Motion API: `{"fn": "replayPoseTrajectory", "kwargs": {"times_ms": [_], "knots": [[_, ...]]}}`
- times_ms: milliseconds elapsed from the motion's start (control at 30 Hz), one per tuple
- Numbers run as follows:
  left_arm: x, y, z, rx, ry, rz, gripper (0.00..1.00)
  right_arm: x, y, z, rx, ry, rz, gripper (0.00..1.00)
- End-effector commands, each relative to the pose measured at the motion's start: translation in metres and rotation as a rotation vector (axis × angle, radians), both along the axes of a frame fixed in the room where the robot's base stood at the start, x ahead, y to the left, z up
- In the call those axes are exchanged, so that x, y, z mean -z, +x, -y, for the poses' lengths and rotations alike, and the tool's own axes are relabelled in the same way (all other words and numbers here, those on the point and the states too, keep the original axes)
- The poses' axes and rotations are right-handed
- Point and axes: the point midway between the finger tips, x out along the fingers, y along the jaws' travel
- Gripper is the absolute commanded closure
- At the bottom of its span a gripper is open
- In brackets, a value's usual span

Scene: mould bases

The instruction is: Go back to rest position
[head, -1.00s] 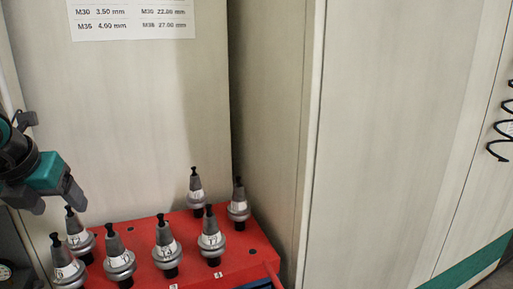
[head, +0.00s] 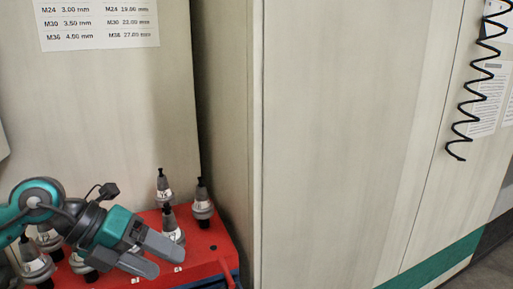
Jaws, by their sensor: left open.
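My left gripper (head: 168,262) comes in from the lower left. It is teal and black with two grey fingers held apart, and I see nothing between them. It overlaps several of the grey tool holders in the picture; I cannot tell how far it is from them. A red rack (head: 207,250) holds the grey cone-shaped holders with black tips. Holders at its back right, such as one (head: 202,205) and another (head: 163,188), stand upright in clear view. Others at the left (head: 36,265) are partly hidden by my arm. My right gripper is not in view.
A pale cabinet wall (head: 340,140) fills the middle and right. A sheet with printed sizes (head: 97,22) hangs above the rack. A black coiled cable (head: 475,90) hangs at the upper right. Floor (head: 492,262) shows at the lower right.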

Motion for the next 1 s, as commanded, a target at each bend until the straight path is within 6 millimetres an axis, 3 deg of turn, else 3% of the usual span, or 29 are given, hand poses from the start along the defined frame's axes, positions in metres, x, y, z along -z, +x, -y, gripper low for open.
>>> {"fn": "replayPoseTrajectory", "kwargs": {"times_ms": [33,100,200,333,467,567,667,800,900,1000], "knots": [[-0.002,-0.007,0.029,0.027,-0.162,-0.036,0.30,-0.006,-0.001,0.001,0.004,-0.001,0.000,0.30],[-0.009,-0.012,0.059,0.029,-0.380,-0.070,0.30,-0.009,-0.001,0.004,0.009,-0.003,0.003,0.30],[-0.022,-0.013,0.086,-0.036,-0.683,-0.127,0.30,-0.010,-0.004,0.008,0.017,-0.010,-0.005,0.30],[-0.030,-0.002,0.093,-0.235,-1.037,-0.213,0.30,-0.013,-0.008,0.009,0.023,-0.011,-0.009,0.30],[-0.011,0.014,0.076,-0.546,-1.313,-0.321,0.30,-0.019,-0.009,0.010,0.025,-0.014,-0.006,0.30],[0.028,0.018,0.055,-0.848,-1.454,-0.428,0.30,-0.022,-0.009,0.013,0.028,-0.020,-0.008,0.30],[0.084,0.006,0.035,-1.184,-1.524,-0.560,0.30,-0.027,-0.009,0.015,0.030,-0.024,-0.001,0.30],[0.162,-0.035,0.022,-1.590,-1.505,-0.749,0.30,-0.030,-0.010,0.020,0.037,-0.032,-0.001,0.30],[0.199,-0.067,0.021,-1.786,-1.456,-0.859,0.30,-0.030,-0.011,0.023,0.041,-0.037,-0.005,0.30],[0.222,-0.091,0.023,-1.907,-1.412,-0.938,0.30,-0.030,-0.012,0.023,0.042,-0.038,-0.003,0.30]]}}
